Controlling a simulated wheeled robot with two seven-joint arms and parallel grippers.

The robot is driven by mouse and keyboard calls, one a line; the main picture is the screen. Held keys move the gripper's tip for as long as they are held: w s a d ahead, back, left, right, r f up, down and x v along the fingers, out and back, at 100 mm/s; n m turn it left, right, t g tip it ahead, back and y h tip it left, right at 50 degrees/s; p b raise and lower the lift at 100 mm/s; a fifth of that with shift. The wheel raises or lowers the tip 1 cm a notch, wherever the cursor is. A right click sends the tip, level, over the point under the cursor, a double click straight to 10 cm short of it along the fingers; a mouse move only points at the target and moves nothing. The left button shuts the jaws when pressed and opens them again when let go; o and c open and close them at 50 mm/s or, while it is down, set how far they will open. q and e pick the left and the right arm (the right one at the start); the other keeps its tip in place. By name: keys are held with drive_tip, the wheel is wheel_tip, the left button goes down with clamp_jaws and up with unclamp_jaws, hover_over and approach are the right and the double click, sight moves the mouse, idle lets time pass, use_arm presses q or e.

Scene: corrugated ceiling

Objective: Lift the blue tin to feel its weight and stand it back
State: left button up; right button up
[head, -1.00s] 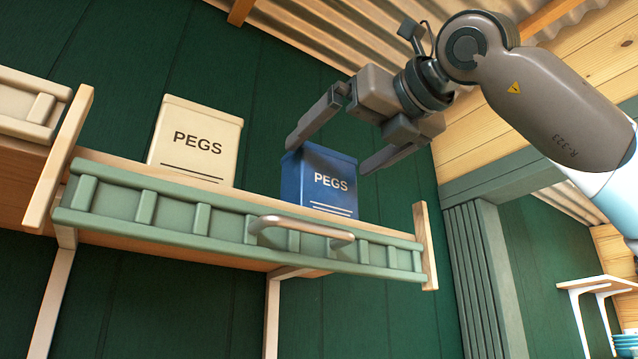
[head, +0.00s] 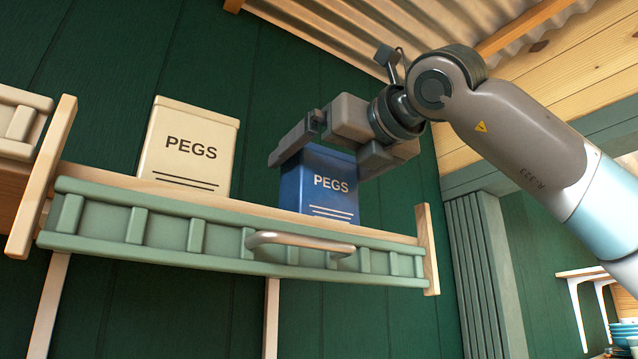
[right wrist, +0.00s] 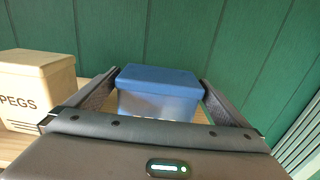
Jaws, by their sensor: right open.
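The blue tin (head: 318,190), marked PEGS, stands upright on the wooden shelf behind the green rail. In the right wrist view the blue tin (right wrist: 158,92) lies between the two fingers. My right gripper (head: 318,156) is at the top of the tin, with one finger at its left side and the other at its right. In the right wrist view my right gripper (right wrist: 158,98) is open around the tin, and a narrow gap seems to show at each side. My left gripper is not in view.
A cream tin (head: 188,150) marked PEGS stands to the left on the same shelf (head: 120,181); it also shows in the right wrist view (right wrist: 36,88). A green slatted rail (head: 200,235) with a metal handle (head: 300,243) runs along the front. A wooden end post (head: 428,248) closes the right end.

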drive_tip(key=shift+w+a, duration=0.2)
drive_tip(key=shift+w, duration=0.1)
drive_tip(key=shift+s, duration=0.1)
drive_tip(key=shift+c, duration=0.6)
drive_tip(key=c, duration=1.5)
drive_tip(key=shift+r, duration=0.1)
drive_tip(key=c, duration=0.4)
drive_tip(key=shift+r, duration=0.15)
